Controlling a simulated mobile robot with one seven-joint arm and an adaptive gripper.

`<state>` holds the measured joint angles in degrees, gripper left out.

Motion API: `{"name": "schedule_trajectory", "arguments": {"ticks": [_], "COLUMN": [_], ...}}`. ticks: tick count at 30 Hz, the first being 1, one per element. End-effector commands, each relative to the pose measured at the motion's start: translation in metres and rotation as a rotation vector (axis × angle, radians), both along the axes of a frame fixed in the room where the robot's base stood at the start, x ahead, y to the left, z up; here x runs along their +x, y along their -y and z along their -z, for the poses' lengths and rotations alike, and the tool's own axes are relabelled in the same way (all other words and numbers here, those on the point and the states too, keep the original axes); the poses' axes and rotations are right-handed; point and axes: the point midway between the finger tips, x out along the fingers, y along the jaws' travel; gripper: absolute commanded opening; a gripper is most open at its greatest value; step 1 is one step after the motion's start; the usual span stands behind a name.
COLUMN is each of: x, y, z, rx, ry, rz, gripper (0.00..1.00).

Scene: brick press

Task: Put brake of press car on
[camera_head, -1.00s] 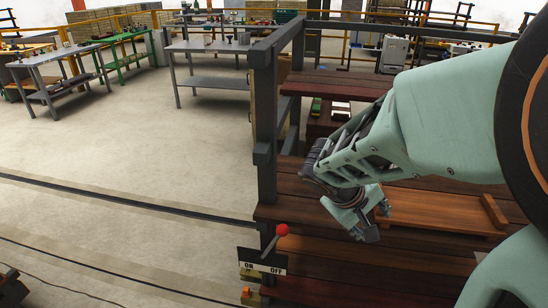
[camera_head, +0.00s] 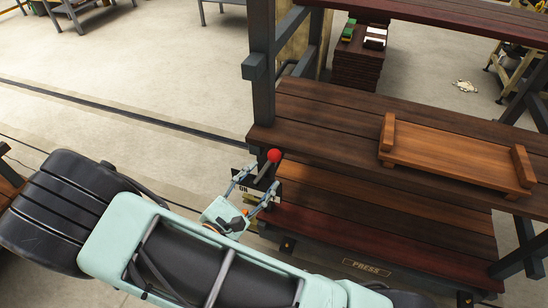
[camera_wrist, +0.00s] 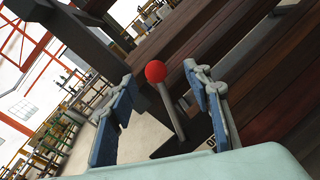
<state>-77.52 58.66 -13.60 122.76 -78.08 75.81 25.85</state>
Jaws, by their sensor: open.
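The brake lever has a red ball knob (camera_head: 274,155) on a grey rod, at the left front corner of the press car (camera_head: 320,108). The rod leans up and to the right over a plate (camera_head: 243,188) on which "ON" can be read. In the wrist view the red knob (camera_wrist: 155,72) and rod stand between the two spread fingers (camera_wrist: 160,88). I cannot tell whether a finger touches the rod.
The press car is a dark frame with plank shelves and a "PRESS" label (camera_head: 366,267). A wooden tray (camera_head: 450,157) lies on the middle shelf. A corner post (camera_head: 262,65) rises behind the lever. Open floor (camera_head: 150,70) lies to the left.

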Motion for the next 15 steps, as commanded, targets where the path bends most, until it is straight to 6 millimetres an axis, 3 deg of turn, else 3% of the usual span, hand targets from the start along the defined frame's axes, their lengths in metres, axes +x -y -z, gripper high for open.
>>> {"name": "schedule_trajectory", "arguments": {"ticks": [3,8,15], "x": [-0.009,-0.01,0.022], "y": [-0.016,-0.021,-0.005], "z": [0.017,0.022,0.021], "rx": [-0.065,-0.091,-0.091], "ry": [0.003,0.007,0.008], "rz": [-0.074,-0.104,-0.101], "gripper": [0.46,0.46,0.46]}}
